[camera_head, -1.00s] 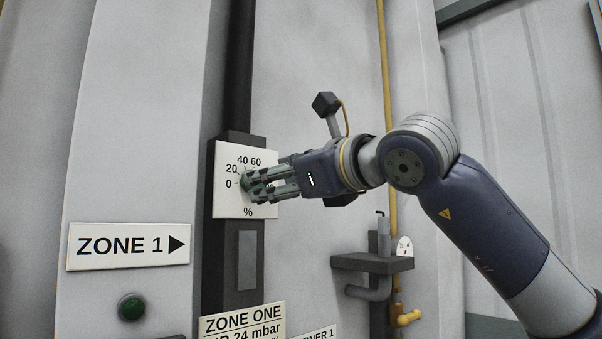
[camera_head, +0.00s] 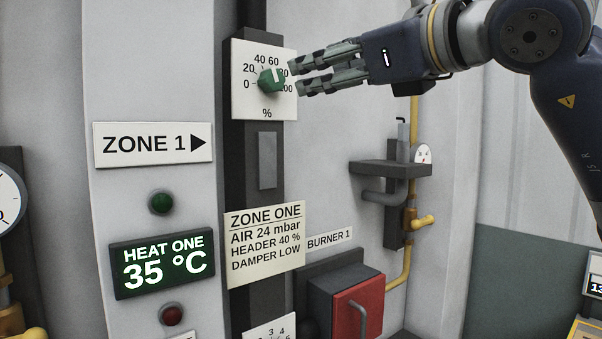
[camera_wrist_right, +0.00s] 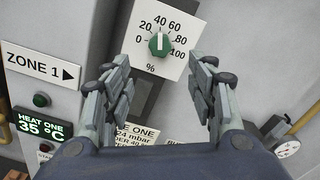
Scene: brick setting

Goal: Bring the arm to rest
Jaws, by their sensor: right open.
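My right gripper (camera_head: 298,79) is at the top of the head view, its arm coming in from the upper right. Its fingers are apart and empty, pointing left at a green knob (camera_head: 271,80) on a white percent dial plate (camera_head: 266,113). The fingertips are just right of the knob and look clear of it. In the right wrist view the open fingers (camera_wrist_right: 160,85) frame the lower part of the picture. There the knob (camera_wrist_right: 159,43) is beyond them, its white mark pointing up between 40 and 60. My left gripper is in neither view.
A ZONE ONE card (camera_head: 264,243), a HEAT ONE display reading 35 °C (camera_head: 162,263) and a green button (camera_head: 161,202) are on the panel. A dark bracket (camera_head: 390,169), yellow pipe with valve (camera_head: 421,222) and red-fronted box (camera_head: 358,310) stick out below my arm.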

